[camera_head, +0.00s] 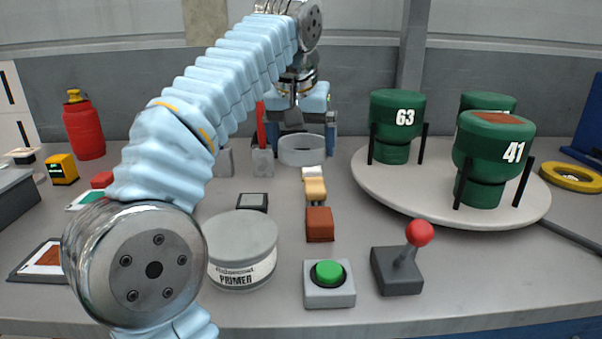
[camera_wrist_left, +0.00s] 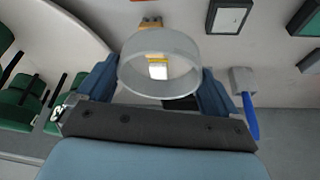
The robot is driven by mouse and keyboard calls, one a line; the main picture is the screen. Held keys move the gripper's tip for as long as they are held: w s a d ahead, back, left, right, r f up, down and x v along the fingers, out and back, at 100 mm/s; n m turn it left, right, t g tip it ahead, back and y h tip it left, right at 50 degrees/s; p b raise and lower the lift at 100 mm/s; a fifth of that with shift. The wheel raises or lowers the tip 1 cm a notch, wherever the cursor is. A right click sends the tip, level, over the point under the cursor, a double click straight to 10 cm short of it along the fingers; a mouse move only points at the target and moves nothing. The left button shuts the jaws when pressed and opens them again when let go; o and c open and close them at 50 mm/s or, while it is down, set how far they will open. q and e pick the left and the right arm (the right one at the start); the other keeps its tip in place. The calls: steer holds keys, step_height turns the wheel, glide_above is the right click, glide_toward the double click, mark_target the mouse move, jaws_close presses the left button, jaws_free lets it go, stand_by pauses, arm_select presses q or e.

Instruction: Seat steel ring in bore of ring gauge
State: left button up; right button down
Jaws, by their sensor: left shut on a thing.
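My left gripper (camera_head: 301,138) reaches across the table to its far side and is shut on a pale grey ring (camera_head: 302,158), likely the steel ring. One finger lies on each side of the ring. I cannot tell the ring's exact height above the table. My right gripper is out of view.
A round turntable (camera_head: 400,197) with several green canisters stands at right. A primer tin (camera_head: 242,262), a green button box (camera_head: 329,288) and a red-knobbed joystick (camera_head: 398,270) are in front. A red bottle (camera_head: 84,128) stands at left.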

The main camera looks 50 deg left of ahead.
arm_select(q)
steer(key=a+f, duration=0.3)
steer(key=a, duration=0.4)
glide_toward(273, 188)
steer(key=shift+w+a+f, duration=0.15)
steer(key=shift+w+f, duration=0.1)
steer(key=shift+w, duration=0.2)
steer(key=shift+w+a+f, duration=0.15)
steer(key=shift+w+f, duration=0.1)
steer(key=shift+w, duration=0.2)
steer(key=shift+a+f, duration=0.2)
steer(key=shift+f, duration=0.05)
steer(key=f, duration=0.2)
steer(key=shift+a+f, duration=0.3)
steer(key=shift+f, duration=0.55)
steer(key=shift+f, duration=0.1)
steer(key=o, duration=0.9)
